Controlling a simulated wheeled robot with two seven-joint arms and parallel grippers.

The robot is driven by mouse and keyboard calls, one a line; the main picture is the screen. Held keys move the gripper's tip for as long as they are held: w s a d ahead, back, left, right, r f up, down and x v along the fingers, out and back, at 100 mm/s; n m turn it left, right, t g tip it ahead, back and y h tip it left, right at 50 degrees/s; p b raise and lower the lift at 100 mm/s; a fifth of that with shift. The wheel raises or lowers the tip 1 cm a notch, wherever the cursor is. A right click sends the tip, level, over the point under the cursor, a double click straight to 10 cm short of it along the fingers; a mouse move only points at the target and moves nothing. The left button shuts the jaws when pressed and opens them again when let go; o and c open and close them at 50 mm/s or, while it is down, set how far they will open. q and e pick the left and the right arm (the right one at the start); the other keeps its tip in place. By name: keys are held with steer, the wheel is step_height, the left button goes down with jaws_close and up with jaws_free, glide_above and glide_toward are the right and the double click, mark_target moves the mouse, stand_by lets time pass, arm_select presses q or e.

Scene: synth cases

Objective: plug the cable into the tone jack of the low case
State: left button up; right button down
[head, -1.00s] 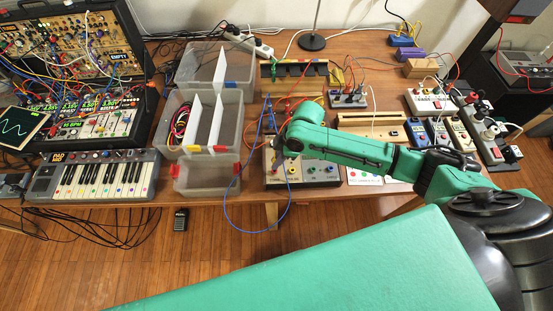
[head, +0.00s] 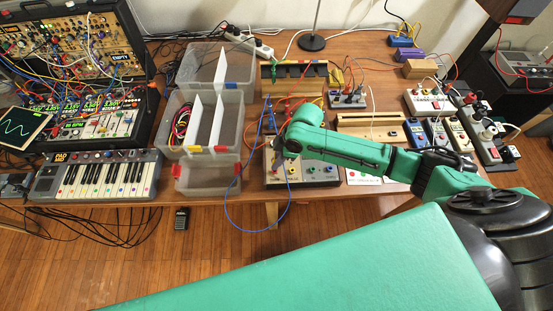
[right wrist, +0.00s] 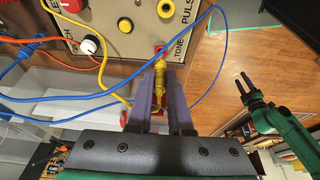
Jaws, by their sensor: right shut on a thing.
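My right gripper (right wrist: 160,92) is shut on the yellow plug (right wrist: 159,76) of the yellow cable (right wrist: 104,68). The plug lines up with the jack, its front end at it; I cannot tell how deep it sits. In the head view this gripper is mostly hidden. My left gripper (right wrist: 251,92) shows with its fingers apart, empty.
A blue cable (head: 228,200) loops off the table front and crosses near the jack in the wrist view. An orange cable (right wrist: 35,41) runs to another jack. Clear bins (head: 207,172) stand left of the case, with a keyboard (head: 95,178) further left.

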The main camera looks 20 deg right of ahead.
steer(key=shift+f+b, duration=0.85)
steer(key=shift+f, duration=0.45)
steer(key=c, duration=0.8)
jaws_free()
steer(key=shift+o, duration=0.2)
steer(key=shift+r, duration=0.15)
steer(key=b+v, duration=0.1)
steer(key=v, duration=1.3)
steer(key=shift+r, duration=0.15)
steer(key=shift+d, duration=0.1)
